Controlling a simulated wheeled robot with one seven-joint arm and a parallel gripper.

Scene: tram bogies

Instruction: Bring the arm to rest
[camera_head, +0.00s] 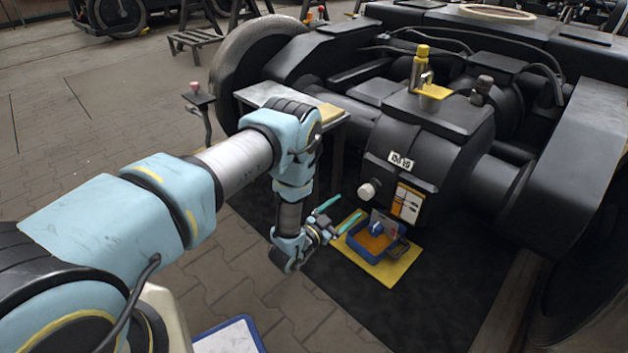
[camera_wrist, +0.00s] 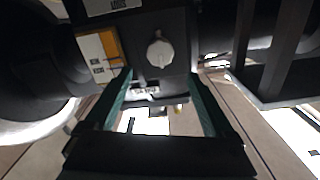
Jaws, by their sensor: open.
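My arm reaches out from the lower left in the head view and bends down at its far end. My gripper (camera_head: 341,213) hangs low in front of the black bogie housing, left of a blue bin on a yellow mat. Its two green fingers stand apart. In the wrist view the gripper (camera_wrist: 160,95) shows the fingers spread, with nothing held between them. Beyond them is the dark housing with a pale round knob (camera_wrist: 160,53).
The blue bin (camera_head: 352,246) sits on the yellow mat (camera_head: 397,276) close to my gripper. The black bogie (camera_head: 437,130) fills the right, with a yellow-topped bottle (camera_head: 421,68) on it. A small table (camera_head: 262,95) stands behind my forearm.

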